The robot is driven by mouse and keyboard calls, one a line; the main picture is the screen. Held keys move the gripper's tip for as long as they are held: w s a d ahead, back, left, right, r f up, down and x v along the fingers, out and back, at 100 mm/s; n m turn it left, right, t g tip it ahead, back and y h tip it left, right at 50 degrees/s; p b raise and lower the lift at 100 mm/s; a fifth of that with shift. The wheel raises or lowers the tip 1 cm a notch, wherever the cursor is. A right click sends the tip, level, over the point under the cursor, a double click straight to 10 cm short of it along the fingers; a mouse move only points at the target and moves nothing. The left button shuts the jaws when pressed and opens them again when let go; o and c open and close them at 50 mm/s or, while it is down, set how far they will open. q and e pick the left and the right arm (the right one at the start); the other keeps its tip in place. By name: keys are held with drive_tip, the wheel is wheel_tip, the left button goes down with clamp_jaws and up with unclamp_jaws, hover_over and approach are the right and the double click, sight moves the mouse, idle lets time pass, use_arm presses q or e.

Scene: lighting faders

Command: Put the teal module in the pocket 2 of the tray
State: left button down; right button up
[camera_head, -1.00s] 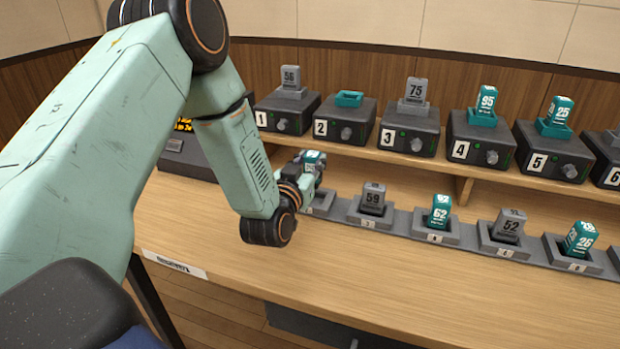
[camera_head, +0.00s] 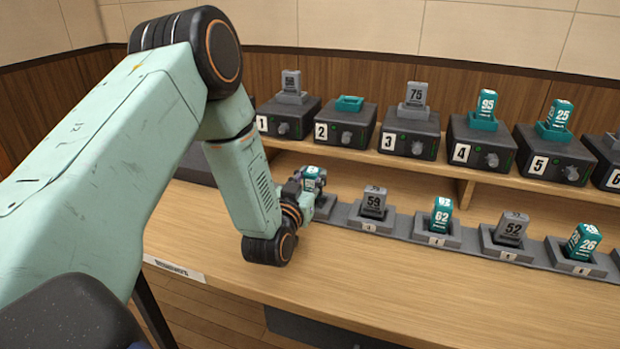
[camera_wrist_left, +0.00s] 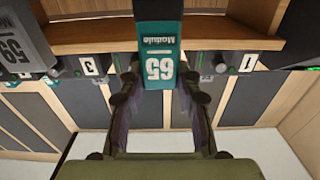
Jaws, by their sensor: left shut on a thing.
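The teal module (camera_head: 313,176), marked 65 in the left wrist view (camera_wrist_left: 157,50), is held upright between the fingers of my left gripper (camera_head: 308,186). Both fingers show on its sides in the left wrist view (camera_wrist_left: 160,88). It is at the left end of the visible grey tray (camera_head: 401,231), over pocket 2 (camera_head: 324,208), just left of pocket 3. The gripper covers most of that pocket and the module's lower end, so I cannot tell whether it is seated. My right gripper is out of view.
Pocket 3 holds a grey module 59 (camera_head: 373,203), with teal 62 (camera_head: 441,215), grey 52 (camera_head: 511,230) and teal 26 (camera_head: 583,242) further right. Numbered dark boxes with knobs stand on the shelf behind; box 2 (camera_head: 345,125) has an empty teal socket. The front tabletop is clear.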

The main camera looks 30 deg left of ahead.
use_arm(q)
drive_tip(key=c, duration=0.9)
unclamp_jaws()
drive_tip(key=shift+s+f, duration=0.2)
drive_tip(key=shift+f, duration=0.45)
drive_tip(key=shift+c, duration=0.2)
drive_tip(key=shift+r, duration=0.15)
drive_tip(key=shift+w+r+p, duration=0.15)
drive_tip(key=shift+r+p, duration=0.15)
drive_tip(key=shift+p, duration=0.1)
drive_tip(key=shift+s+f, duration=0.1)
drive_tip(key=shift+s, duration=0.2)
drive_tip(key=p+v, duration=0.1)
drive_tip(key=v, duration=1)
drive_tip(key=shift+r+p, duration=0.35)
drive_tip(key=shift+r, duration=0.05)
